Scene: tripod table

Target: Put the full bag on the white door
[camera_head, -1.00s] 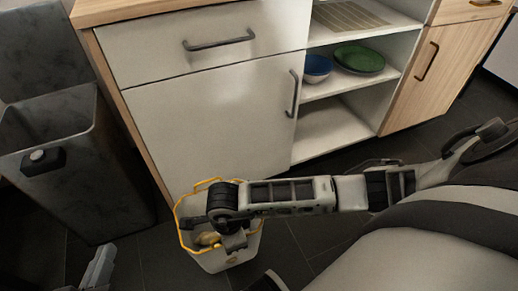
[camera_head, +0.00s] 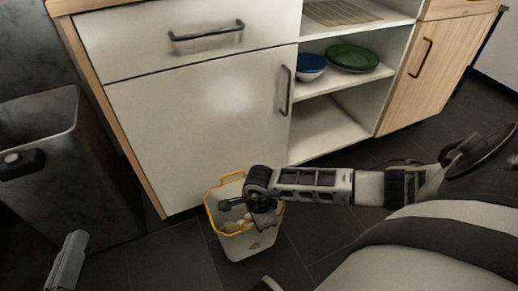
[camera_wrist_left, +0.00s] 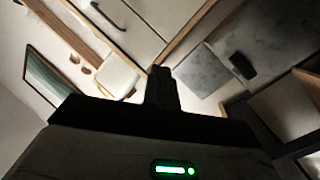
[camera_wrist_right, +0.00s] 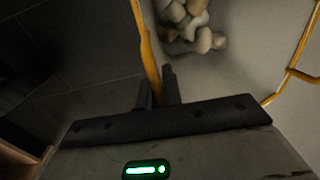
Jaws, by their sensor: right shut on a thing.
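The full bag (camera_head: 246,245) is a white container with a yellow rim and handle, holding pale and brownish lumps (camera_wrist_right: 195,25). My right gripper (camera_head: 235,203) is shut on its yellow rim, which passes between the fingers (camera_wrist_right: 158,92) in the right wrist view. The bag is upright, low in front of the white door (camera_head: 190,130). The door is closed, with a dark vertical handle (camera_head: 286,91) near its right edge. My left gripper (camera_head: 68,262) is at the lower left, apart from the bag; its fingers (camera_wrist_left: 162,85) look together and empty.
A grey marbled bin (camera_head: 70,170) stands left of the cabinet. A white drawer (camera_head: 180,35) is above the door. Open shelves with a blue bowl (camera_head: 310,66) and green plates (camera_head: 352,57) are to the right. Dark floor tiles (camera_head: 165,262) are clear around the bag.

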